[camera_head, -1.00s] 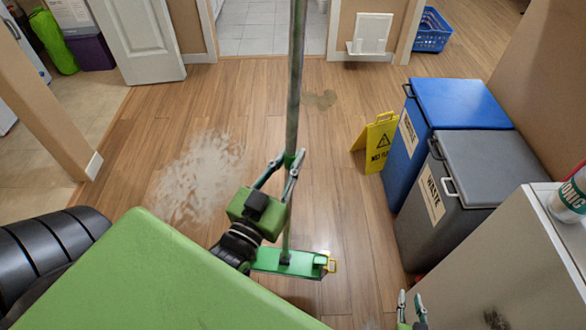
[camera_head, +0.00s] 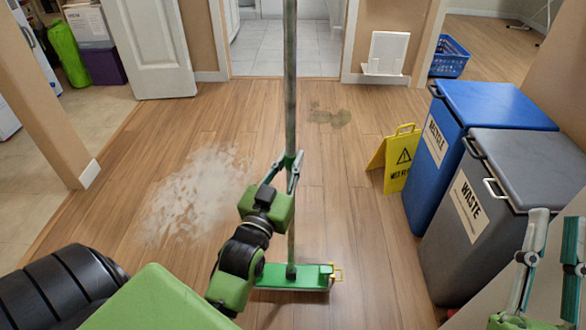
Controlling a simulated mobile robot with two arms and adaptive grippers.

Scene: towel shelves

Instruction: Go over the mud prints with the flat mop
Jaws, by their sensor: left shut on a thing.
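The flat mop stands near upright in front of me, with a long grey handle (camera_head: 290,75) and a flat green head (camera_head: 275,277) low at the floor. I cannot tell whether the head touches the boards. My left gripper (camera_head: 292,168) is shut on the handle, partway up. Brown mud marks (camera_head: 330,117) lie on the wood floor beyond the mop, just right of the handle, towards the tiled doorway. My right gripper (camera_head: 556,220) is at the lower right, its fingers apart and empty, away from the mop.
A whitish smear (camera_head: 195,190) covers the floor left of the mop. A yellow wet-floor sign (camera_head: 396,158) stands right of the mud, beside the blue bin (camera_head: 440,140) and grey waste bin (camera_head: 470,215). The floor between mop and mud is clear.

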